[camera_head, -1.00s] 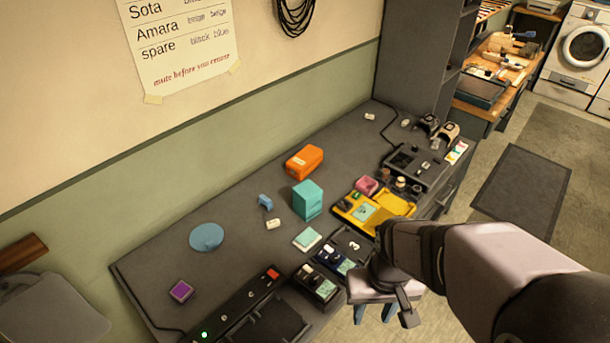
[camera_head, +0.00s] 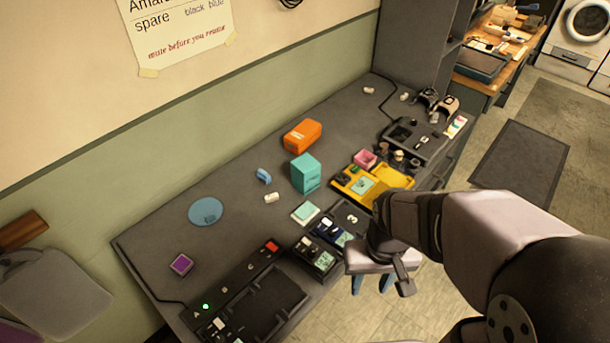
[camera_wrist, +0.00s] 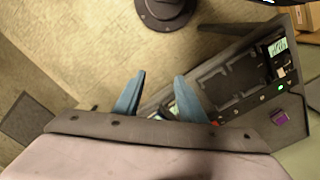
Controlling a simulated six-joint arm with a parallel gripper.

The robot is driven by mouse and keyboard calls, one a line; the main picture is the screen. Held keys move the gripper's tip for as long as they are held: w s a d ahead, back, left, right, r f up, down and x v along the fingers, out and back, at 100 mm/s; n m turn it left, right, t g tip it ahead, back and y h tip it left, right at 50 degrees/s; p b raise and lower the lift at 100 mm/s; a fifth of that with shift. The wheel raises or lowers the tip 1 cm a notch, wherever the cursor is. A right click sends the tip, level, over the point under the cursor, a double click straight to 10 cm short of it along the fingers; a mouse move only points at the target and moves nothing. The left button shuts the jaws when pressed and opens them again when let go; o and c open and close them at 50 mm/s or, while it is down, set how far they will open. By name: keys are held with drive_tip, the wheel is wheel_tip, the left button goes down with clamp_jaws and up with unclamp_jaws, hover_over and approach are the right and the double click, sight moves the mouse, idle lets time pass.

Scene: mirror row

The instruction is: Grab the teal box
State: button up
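The teal box (camera_head: 305,174) stands upright on the dark grey table, near its middle, in the head view. My gripper (camera_head: 372,286) hangs off the table's front edge, to the right of and nearer than the box, with its blue fingers pointing down. In the wrist view my gripper's fingers (camera_wrist: 160,76) are apart with nothing held between them. I cannot make out the teal box in the wrist view.
An orange box (camera_head: 302,136) lies just behind the teal box. A yellow tray (camera_head: 396,173) is to its right, a blue disc (camera_head: 206,211) to its left. Dark consoles (camera_head: 262,304) line the table's front edge. A purple block (camera_head: 181,264) sits front left.

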drive_tip(key=o, duration=1)
drive_tip(key=shift+o, duration=0.2)
drive_tip(key=shift+r, duration=0.1)
